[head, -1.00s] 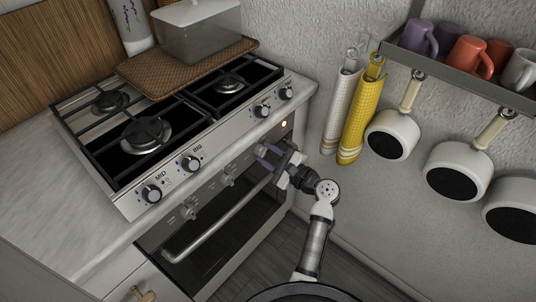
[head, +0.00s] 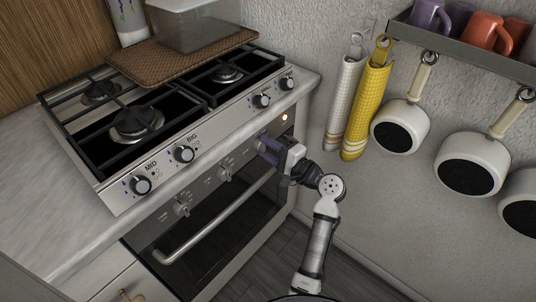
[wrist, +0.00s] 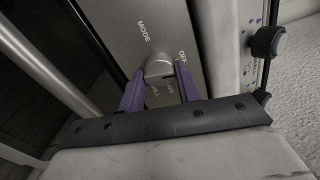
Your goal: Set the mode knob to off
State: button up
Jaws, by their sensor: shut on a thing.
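The mode knob (wrist: 159,69) is a silver knob on the oven's front panel (wrist: 120,20), with MODE, OFF and other partly hidden labels around it in the wrist view. My gripper (wrist: 160,84) has its two purple fingers on either side of the knob and is shut on it. In the head view my gripper (head: 266,150) reaches the right end of the oven panel from the right, and the fingers hide the knob there. The knob's pointer mark is too small to read.
The oven door handle (head: 216,222) runs below the panel. The stove knobs (head: 184,153) line the edge above. Towels (head: 364,108) and pans (head: 398,126) hang on the right wall.

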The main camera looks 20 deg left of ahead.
jog(key=shift+n+b, duration=0.7)
jog(key=shift+n, duration=0.1)
jog(key=o, duration=1)
jog(key=shift+c, duration=0.2)
jog(key=b+v, duration=0.2)
jog(key=v, duration=1.1)
jog(key=shift+d, duration=0.4)
jog(key=shift+r, duration=0.1)
